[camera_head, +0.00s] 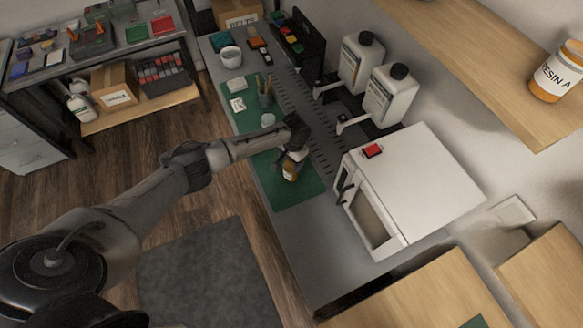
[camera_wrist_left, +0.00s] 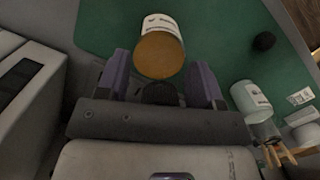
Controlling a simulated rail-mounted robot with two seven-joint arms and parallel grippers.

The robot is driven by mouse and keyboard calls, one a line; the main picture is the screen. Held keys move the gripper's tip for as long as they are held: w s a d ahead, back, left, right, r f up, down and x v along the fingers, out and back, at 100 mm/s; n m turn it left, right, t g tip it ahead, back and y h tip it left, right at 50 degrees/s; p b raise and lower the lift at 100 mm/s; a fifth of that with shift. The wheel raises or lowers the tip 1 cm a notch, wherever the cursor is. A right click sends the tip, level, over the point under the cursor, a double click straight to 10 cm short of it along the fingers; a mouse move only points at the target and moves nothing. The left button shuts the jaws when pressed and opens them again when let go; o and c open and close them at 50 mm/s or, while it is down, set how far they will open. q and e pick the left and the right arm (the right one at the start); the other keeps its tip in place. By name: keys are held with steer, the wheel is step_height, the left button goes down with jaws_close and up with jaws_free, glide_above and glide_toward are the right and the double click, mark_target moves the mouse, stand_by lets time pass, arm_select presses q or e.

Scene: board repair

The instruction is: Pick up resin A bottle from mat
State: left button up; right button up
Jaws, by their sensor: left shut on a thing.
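A small amber bottle (camera_head: 289,172) with a white label is at the green mat (camera_head: 300,193) in the head view. My left gripper (camera_head: 292,158) is shut on it from above. In the left wrist view the bottle (camera_wrist_left: 160,48) shows between and beyond the two fingers, over the mat (camera_wrist_left: 215,25). Its label is too small to read, and I cannot tell whether its base touches the mat. Another amber bottle (camera_head: 560,72), labelled "RESIN A", stands on the wooden shelf at the upper right. My right gripper is not in view.
A white oven-like box (camera_head: 420,180) stands close to the right of the mat. Two white jugs with black caps (camera_head: 388,97) stand behind it. A brush cup (camera_head: 264,92) and a white tub (camera_head: 231,57) are farther along the bench. The mat's front part is clear.

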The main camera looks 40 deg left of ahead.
arm_select(q)
steer(key=c, duration=0.6)
steer(key=shift+c, duration=0.3)
steer(key=shift+r, duration=0.15)
